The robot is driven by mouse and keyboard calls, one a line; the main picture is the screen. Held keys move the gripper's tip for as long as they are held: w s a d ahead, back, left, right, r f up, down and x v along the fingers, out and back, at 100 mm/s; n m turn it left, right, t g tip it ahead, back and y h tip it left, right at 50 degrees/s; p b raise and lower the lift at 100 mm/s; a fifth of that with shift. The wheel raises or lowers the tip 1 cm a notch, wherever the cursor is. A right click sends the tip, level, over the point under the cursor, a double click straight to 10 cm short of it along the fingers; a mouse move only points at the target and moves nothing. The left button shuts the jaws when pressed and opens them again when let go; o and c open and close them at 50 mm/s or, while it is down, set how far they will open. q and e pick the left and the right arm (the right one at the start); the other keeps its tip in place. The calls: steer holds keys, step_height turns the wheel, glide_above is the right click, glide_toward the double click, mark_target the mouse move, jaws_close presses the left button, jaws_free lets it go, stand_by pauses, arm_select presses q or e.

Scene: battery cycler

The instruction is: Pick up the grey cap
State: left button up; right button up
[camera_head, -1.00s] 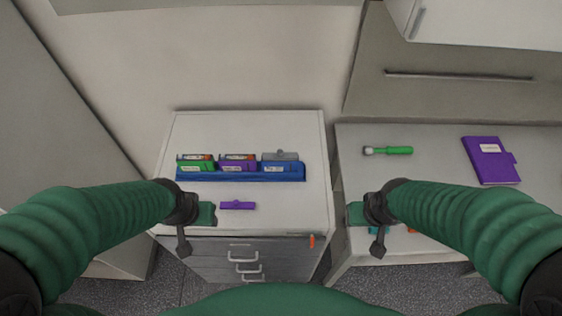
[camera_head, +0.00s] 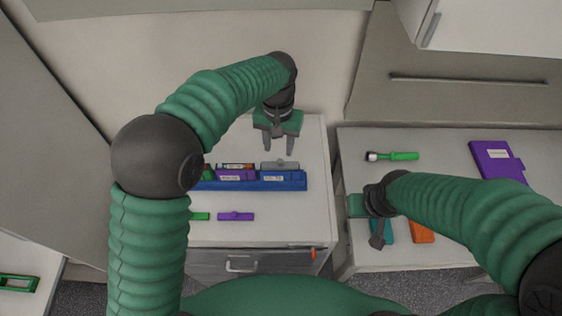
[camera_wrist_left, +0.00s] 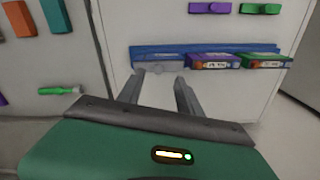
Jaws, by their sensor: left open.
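The grey cap (camera_head: 280,166) sits on the right end of the blue battery holder (camera_head: 262,184) on the white drawer cabinet. My left gripper (camera_head: 278,150) is open and empty, fingers pointing down, just above and behind the cap. In the left wrist view the two fingers (camera_wrist_left: 158,82) are apart, with the cap (camera_wrist_left: 163,69) beyond and partly between them.
Purple (camera_head: 236,216) and green (camera_head: 200,216) caps lie in front of the holder. Its other slots hold batteries with purple (camera_head: 237,175) and green fronts. A green-handled tool (camera_head: 400,156) and purple box (camera_head: 494,160) lie on the right table, with an orange block (camera_head: 421,232).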

mark_target(280, 160)
arm_select(q)
steer(key=f+p, duration=0.1)
steer(key=f, duration=0.1)
steer(key=w+f+p, duration=0.1)
steer(key=f, duration=0.4)
steer(key=shift+w+d+p, duration=0.1)
steer(key=shift+w+p, duration=0.3)
steer(key=shift+s+d+f, duration=0.15)
steer(key=shift+f, duration=0.2)
steer(key=shift+s+d, duration=0.15)
steer(key=shift+s, duration=0.1)
steer(key=c, duration=0.4)
steer(key=shift+w+a, duration=0.15)
steer(key=shift+a, duration=0.15)
jaws_close()
arm_select(e)
steer(key=r, duration=0.1)
steer(key=w+r, duration=0.1)
steer(key=shift+a+r, duration=0.2)
steer(key=shift+r, duration=0.2)
arm_select(q)
steer(key=shift+d, duration=0.15)
arm_select(e)
steer(key=shift+d, duration=0.1)
